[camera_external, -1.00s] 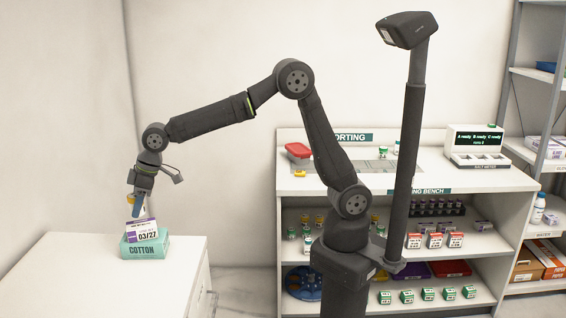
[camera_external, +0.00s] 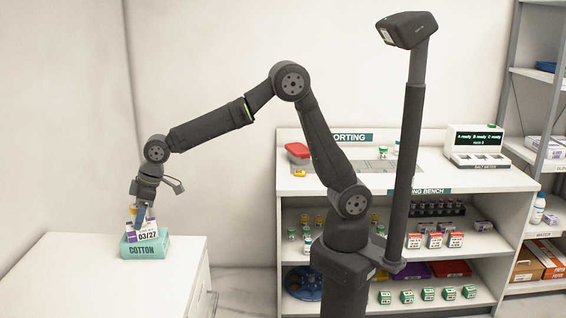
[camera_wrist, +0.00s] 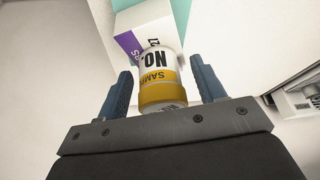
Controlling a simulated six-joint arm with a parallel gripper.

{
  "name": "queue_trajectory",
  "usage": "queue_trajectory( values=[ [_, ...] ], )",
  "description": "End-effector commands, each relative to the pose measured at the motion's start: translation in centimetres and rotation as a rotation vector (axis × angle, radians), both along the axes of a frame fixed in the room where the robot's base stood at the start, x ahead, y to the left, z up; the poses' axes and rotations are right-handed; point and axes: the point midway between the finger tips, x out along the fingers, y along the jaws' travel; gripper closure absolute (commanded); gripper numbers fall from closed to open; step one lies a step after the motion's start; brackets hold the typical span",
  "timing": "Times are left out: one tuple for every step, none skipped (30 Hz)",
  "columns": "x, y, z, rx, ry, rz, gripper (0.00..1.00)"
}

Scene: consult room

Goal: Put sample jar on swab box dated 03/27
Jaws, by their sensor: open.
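The swab box dated 03/27 (camera_external: 148,235) is white and purple and sits on top of a teal COTTON box (camera_external: 146,250). Its corner also shows in the wrist view (camera_wrist: 128,42). My gripper (camera_external: 144,213) is low over this box. In the wrist view the sample jar (camera_wrist: 157,72), white with a yellow band and black print, is between my blue fingers (camera_wrist: 160,88). The fingers are apart, with a gap on each side of the jar. The jar overlaps the swab box there; its far end is hard to see.
The boxes stand on a white cabinet top (camera_external: 70,262), which is otherwise clear. To the right, a white shelf unit (camera_external: 505,180) holds jars, small boxes and a meter (camera_external: 475,145). A wall is behind the cabinet.

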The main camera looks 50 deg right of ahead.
Motion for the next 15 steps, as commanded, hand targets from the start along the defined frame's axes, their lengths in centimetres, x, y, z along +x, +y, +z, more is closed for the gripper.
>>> queue_trajectory(
  values=[
    [0.0, 0.0, 0.3, 0.001, 0.0, 0.0, 0.37],
    [0.0, 0.0, 0.5, 0.002, -0.001, 0.0, 0.37],
    [-0.1, -0.2, 0.9, 0.003, -0.001, 0.0, 0.37],
    [-0.1, -0.3, 1.3, 0.003, -0.003, 0.0, 0.37],
    [-0.2, -0.4, 1.8, 0.004, -0.003, 0.0, 0.37],
    [-0.3, -0.7, 2.4, 0.003, -0.003, 0.0, 0.37],
    [-0.5, -0.9, 3.0, 0.004, -0.003, 0.0, 0.37],
    [-0.6, -1.1, 3.6, 0.005, -0.004, 0.0, 0.37],
    [-0.7, -1.4, 4.5, 0.004, -0.003, 0.0, 0.37],
    [-0.8, -1.7, 5.1, 0.005, -0.004, 0.0, 0.37],
    [-1.0, -1.9, 5.7, 0.005, -0.004, 0.0, 0.37],
    [-1.1, -2.2, 6.5, 0.005, -0.004, 0.0, 0.37],
    [-1.2, -2.4, 7.1, 0.005, -0.004, 0.0, 0.37],
    [-1.3, -2.6, 7.7, 0.003, -0.003, 0.0, 0.37],
    [-1.5, -2.9, 8.4, 0.004, -0.003, 0.0, 0.37]
  ],
)
